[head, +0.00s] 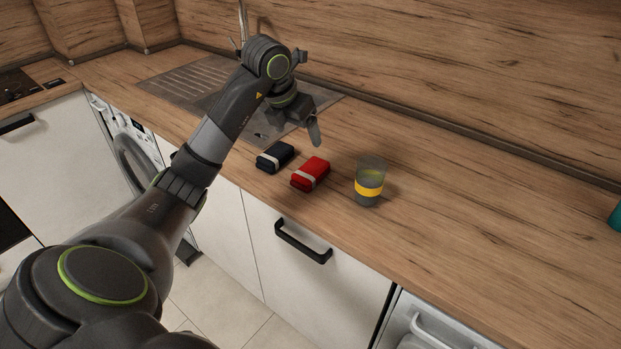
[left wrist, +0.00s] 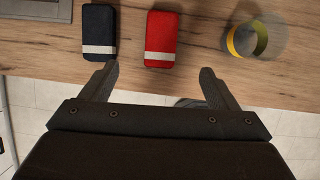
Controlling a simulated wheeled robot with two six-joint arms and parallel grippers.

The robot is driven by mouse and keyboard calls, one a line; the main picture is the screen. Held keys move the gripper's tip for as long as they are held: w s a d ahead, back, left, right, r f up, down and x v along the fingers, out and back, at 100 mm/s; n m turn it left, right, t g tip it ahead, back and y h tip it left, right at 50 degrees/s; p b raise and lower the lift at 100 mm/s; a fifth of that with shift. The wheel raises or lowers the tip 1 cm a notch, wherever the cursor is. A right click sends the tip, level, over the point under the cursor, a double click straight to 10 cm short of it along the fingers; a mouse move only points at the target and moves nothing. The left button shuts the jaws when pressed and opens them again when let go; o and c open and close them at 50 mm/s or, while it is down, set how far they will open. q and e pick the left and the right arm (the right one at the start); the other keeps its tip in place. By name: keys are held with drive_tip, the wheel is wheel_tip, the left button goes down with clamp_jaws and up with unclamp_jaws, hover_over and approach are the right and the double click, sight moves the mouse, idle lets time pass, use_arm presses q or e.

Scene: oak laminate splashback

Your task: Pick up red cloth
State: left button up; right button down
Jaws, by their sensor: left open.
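The red cloth (head: 311,174) is a folded block with a pale band, lying on the wooden counter between a dark blue cloth and a glass. My left gripper (left wrist: 158,72) is open and empty. In the head view the left gripper (head: 296,126) hangs above the counter, behind the cloths by the sink; one finger shows clearly and the other is mostly hidden. My right gripper is not in view.
The dark blue cloth (head: 275,157) lies close on the left of the red one. A glass with a yellow band (head: 369,181) stands on the right. The sink (head: 200,88) is behind. The counter's front edge is near the cloths.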

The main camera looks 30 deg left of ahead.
use_arm(q)
drive_tip(key=b, duration=0.5)
approach(310, 169)
drive_tip(key=shift+w+f, duration=0.3)
drive_tip(key=shift+w, duration=0.1)
drive_tip(key=x, duration=0.3)
drive_tip(key=shift+w+f+p, duration=0.25)
drive_tip(key=shift+p, duration=0.15)
drive_tip(key=x, duration=0.1)
drive_tip(key=p+x, duration=0.1)
drive_tip(key=x, duration=0.3)
drive_tip(key=shift+s+f, duration=0.25)
drive_tip(key=shift+w+f, duration=0.15)
drive_tip(key=shift+f, duration=0.1)
drive_tip(key=shift+f, duration=0.15)
drive_tip(key=c, duration=1.1)
drive_tip(key=shift+c, duration=0.2)
